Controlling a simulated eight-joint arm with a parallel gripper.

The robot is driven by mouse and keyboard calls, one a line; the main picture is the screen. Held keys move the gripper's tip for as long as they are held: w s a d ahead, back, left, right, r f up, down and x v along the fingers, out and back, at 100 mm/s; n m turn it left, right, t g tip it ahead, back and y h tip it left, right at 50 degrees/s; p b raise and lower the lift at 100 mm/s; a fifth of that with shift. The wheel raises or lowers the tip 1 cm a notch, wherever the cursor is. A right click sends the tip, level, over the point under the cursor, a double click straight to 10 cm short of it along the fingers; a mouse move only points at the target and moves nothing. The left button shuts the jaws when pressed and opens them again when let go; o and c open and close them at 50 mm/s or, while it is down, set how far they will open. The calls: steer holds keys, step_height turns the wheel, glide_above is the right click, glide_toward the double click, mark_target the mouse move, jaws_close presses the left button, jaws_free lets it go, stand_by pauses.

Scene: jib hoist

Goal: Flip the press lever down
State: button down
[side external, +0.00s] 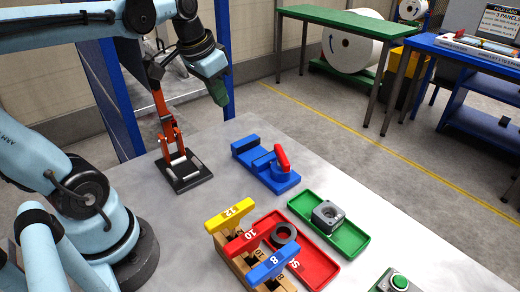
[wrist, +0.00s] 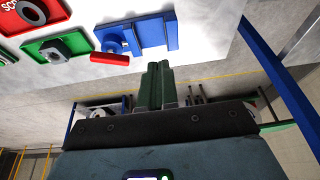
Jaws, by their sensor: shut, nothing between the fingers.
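The press (side external: 184,172) has a dark base plate with pale grey bars, at the left of the grey table in the side view. Its orange lever (side external: 162,112) stands up steeply, and its upper end is near my arm in the picture. My gripper (side external: 221,98) has dark green fingers, pointing down and shut with nothing between them. It is in the air to the right of the lever, apparently apart from it. The wrist view shows the fingers (wrist: 155,85) close together in the middle. I cannot make out the press in that view.
A blue vise (side external: 252,160) with a red handle (side external: 282,158) stands right of the press. A green tray (side external: 345,238) holds a grey block. A red tray (side external: 318,272) and a wooden rack with coloured-handled tools are nearer. A blue post (side external: 120,110) stands behind the press.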

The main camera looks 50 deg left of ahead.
steer(key=s+a+r+g+h, duration=0.1)
steer(key=a+r+g, duration=0.15)
steer(key=a, duration=0.35)
steer(key=a+r+g+h, duration=0.1)
steer(key=a+r, duration=0.2)
steer(key=a, duration=0.3)
steer(key=h, duration=0.4)
glide_toward(159, 101)
steer(key=w+a+r, duration=0.1)
steer(key=a+r, duration=0.3)
steer(key=shift+w+a+r, duration=0.15)
steer(key=shift+w+a, duration=0.05)
steer(key=x, duration=1)
steer(key=shift+s+a, duration=0.15)
